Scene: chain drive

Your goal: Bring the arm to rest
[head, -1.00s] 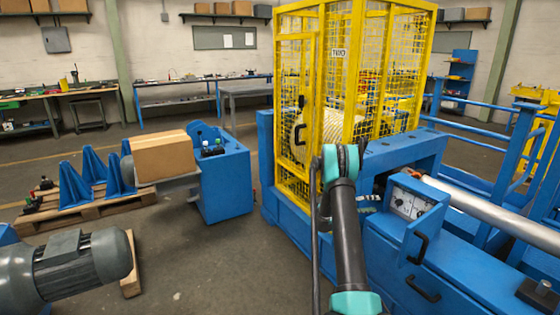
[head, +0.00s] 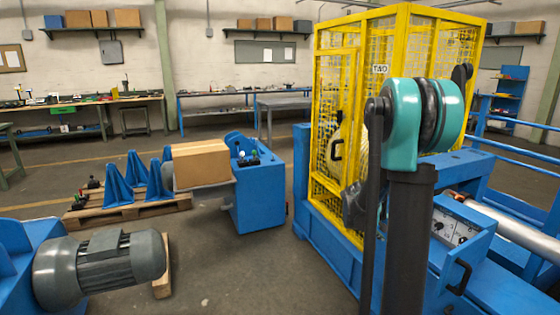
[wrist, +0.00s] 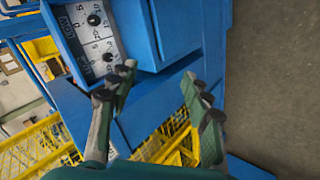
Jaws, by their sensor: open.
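My gripper (wrist: 158,82) shows in the wrist view with its dark fingers spread apart and nothing between them. Beyond the fingers are the blue machine's side and a control panel (wrist: 92,42) with dials. In the head view my arm stands upright at the right of centre, with its teal joint high in front of the yellow cage (head: 335,110). A dark shape beside the arm may be part of my gripper, but most of it is hidden there.
The blue machine (head: 303,195) with its panel (head: 455,228) stands close around my arm. A cardboard box (head: 201,164) rests left of the cage. A grey motor (head: 100,268) lies at lower left. Floor between motor and machine is clear.

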